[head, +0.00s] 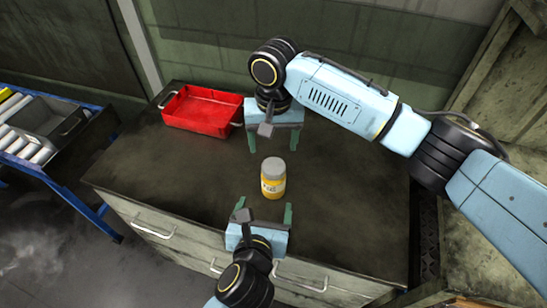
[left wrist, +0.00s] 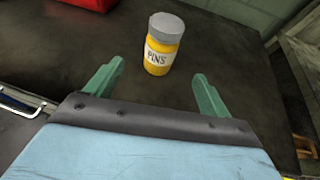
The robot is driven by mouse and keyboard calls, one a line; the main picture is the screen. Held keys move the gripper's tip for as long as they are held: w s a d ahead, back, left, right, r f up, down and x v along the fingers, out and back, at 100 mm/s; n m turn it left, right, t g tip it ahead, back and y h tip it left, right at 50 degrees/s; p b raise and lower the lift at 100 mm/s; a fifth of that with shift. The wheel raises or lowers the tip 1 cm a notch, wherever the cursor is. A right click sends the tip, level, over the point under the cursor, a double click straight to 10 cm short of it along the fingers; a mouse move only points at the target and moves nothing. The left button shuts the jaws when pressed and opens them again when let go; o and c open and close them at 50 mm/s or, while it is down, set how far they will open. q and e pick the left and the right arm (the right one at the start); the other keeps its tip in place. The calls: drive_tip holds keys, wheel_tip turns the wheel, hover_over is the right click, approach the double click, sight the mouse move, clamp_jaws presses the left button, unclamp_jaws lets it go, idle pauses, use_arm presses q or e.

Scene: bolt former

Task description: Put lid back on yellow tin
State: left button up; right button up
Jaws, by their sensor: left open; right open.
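A yellow tin (head: 272,186) with a grey lid (head: 273,168) on its top stands upright on the dark cabinet top. In the left wrist view the tin (left wrist: 160,57) carries a label reading "PINS", and the grey lid (left wrist: 167,26) sits on it. I cannot tell how firmly the lid is seated. My left gripper (head: 264,213) is open and empty, just in front of the tin, with its green fingers (left wrist: 159,84) pointing toward it. My right gripper (head: 273,146) is open and empty, behind the tin, its fingers pointing toward it.
A red tray (head: 203,128) lies at the back left of the cabinet top (head: 180,188). A blue-framed rack (head: 62,140) stands to the left of the cabinet. Drawers with handles face the front. The cabinet top beside the tin is clear.

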sight(272, 182)
drive_tip(key=shift+w+r, duration=0.1)
drive_tip(key=shift+r, duration=0.25)
use_arm(q)
drive_tip(key=shift+s+d+r, duration=0.1)
drive_tip(key=shift+s+r, duration=0.05)
drive_tip(key=shift+r, duration=0.15)
use_arm(e)
drive_tip(key=shift+s+r, duration=0.1)
drive_tip(key=shift+s, duration=0.15)
use_arm(q)
drive_tip(key=x, duration=1.3)
drive_tip(key=shift+w+d, duration=0.1)
drive_tip(key=shift+w, duration=0.2)
